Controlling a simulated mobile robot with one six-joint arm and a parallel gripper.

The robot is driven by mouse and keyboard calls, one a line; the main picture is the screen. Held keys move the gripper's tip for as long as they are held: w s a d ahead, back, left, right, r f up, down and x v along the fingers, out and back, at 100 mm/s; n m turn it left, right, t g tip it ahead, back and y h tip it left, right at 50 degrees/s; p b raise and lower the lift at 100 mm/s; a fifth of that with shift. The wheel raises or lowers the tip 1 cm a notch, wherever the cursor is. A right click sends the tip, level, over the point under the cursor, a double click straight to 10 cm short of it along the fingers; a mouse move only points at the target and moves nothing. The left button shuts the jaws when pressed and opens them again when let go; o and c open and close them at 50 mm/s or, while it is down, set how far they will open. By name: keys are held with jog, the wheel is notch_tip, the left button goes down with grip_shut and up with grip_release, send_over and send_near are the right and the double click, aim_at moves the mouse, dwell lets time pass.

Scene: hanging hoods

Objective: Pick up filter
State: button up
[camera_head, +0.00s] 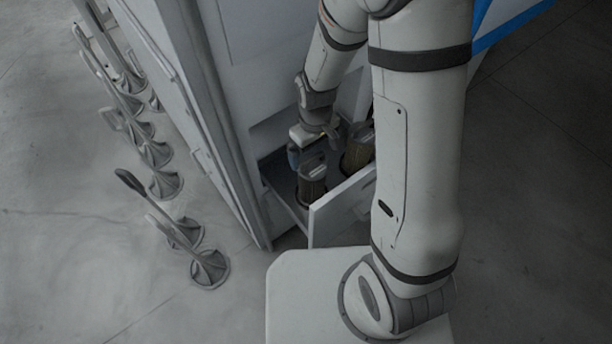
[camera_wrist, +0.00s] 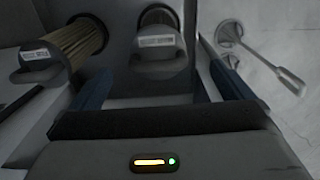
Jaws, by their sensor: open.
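Two filters with dark caps, handles and brownish bodies stand in an open drawer. The nearer filter (camera_head: 312,182) stands by the drawer front; the other filter (camera_head: 357,150) is to its right, partly behind my arm. My gripper (camera_head: 314,146) is open and empty, above and just behind the nearer filter. In the wrist view, one filter's grey labelled handle (camera_wrist: 158,42) lies ahead between the blue fingers of my gripper (camera_wrist: 154,62). The other filter (camera_wrist: 78,45), with its pleated side showing, is left of the left finger. No contact is clear.
The drawer (camera_head: 340,208) sticks out of a tall light cabinet (camera_head: 190,80), with its front panel and side walls close around the filters. Several grey cone-based objects with handles (camera_head: 208,268) stand on the floor at left. Open floor lies beyond them.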

aim_at(313, 157)
jog(key=shift+w+a+f+p, duration=0.1)
jog(key=shift+w+f+p, duration=0.1)
jog(key=shift+f, duration=1.65)
jog(key=shift+w+f+p, duration=0.15)
jog(key=shift+f+p, duration=0.05)
jog(key=shift+f, duration=1.6)
jog(key=shift+c, duration=0.3)
jog(key=c, duration=1.1)
